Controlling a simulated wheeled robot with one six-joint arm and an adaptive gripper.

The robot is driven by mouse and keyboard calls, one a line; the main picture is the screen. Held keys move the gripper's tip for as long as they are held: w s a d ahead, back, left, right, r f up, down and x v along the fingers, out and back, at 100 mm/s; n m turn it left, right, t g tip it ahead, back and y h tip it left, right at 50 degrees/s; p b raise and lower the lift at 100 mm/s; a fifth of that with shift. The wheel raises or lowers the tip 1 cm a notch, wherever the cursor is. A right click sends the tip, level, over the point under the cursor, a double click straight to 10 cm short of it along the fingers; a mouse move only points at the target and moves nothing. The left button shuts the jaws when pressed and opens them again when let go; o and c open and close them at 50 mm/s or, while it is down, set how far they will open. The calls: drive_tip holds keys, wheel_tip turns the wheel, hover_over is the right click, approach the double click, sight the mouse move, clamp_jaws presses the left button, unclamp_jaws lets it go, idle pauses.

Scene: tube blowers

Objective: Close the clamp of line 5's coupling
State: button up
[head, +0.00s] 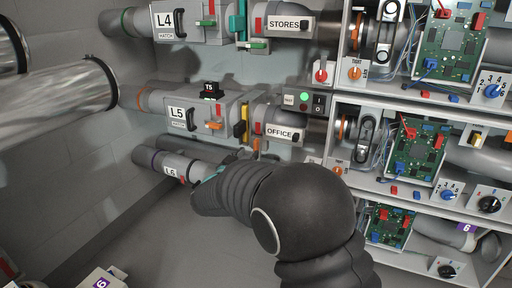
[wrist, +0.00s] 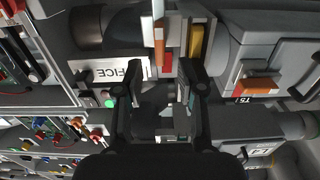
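Line 5's coupling sits between the grey L5 hatch box (head: 184,112) and the OFFICE pipe, whose label (head: 279,132) shows. A yellow part (head: 239,129) and a red strip (head: 258,128) are at the coupling. An orange lever (head: 256,146) hangs below it, and this lever (wrist: 159,40) points to the top in the wrist view, which is turned nearly upside down. My gripper (wrist: 168,78) is open and empty, its fingers apart in front of the coupling. The lever lies beyond the fingertips; contact is not visible.
The L6 pipe (head: 171,169) runs just below, close to my arm. The L4 line (head: 180,22) and STORES pipe are above. Shelves of circuit boards (head: 410,150) and knobs stand at right.

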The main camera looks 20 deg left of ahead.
sight(254, 147)
drive_tip(key=w, duration=0.7)
drive_tip(key=shift+d, duration=0.25)
drive_tip(key=shift+c, duration=0.2)
clamp_jaws()
drive_tip(key=shift+s, duration=0.1)
